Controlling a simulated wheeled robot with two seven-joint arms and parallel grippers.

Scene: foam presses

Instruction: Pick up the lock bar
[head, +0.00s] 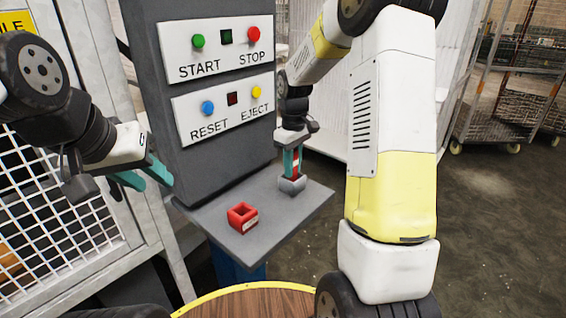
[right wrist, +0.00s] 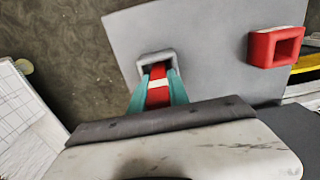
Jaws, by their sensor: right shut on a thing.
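The lock bar (head: 295,168) is a red bar with a white band, standing upright with its lower end in a grey square socket (head: 291,186) on the shelf. My right gripper (head: 292,164) is shut on it from above, with a teal finger on each side. In the right wrist view the lock bar (right wrist: 158,88) shows between the fingers, and its far end reaches into the grey socket (right wrist: 146,62). The fingers hide part of the bar. My left gripper (head: 150,178) is open and empty, left of the column and away from the shelf.
An empty red square socket (head: 243,217) sits on the grey shelf (head: 275,225), left of the grey one. A column behind bears a START/STOP panel (head: 222,48) and a RESET/EJECT panel (head: 222,105). A mesh guard (head: 60,220) stands left; a wheeled cage trolley (head: 500,100) stands right.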

